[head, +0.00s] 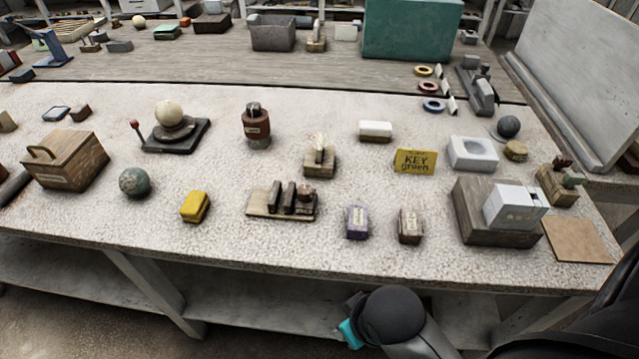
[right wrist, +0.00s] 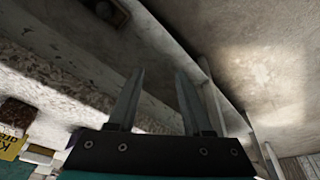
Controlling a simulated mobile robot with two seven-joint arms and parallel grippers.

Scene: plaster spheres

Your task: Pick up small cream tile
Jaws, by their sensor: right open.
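In the head view, a cream-white block (head: 376,130) with a darker base lies flat on the speckled table, left of the yellow KEY sign. Small pale tiles (head: 452,104) stand by the coloured rings at the back right. I cannot tell for sure which of these is the small cream tile. My right gripper (right wrist: 158,75) is open and empty in the right wrist view, with its two fingers apart. It is low by the front edge of the table, away from these pieces. Its fingers do not show in the head view. My left gripper is not in view.
Near the front edge stand a purple block (head: 357,222), a brown block (head: 410,226) and a yellow block (head: 195,206). The yellow KEY sign (head: 415,161) stands behind them. A grey-brown box (head: 480,222) is at right. Bare tabletop lies between the pieces.

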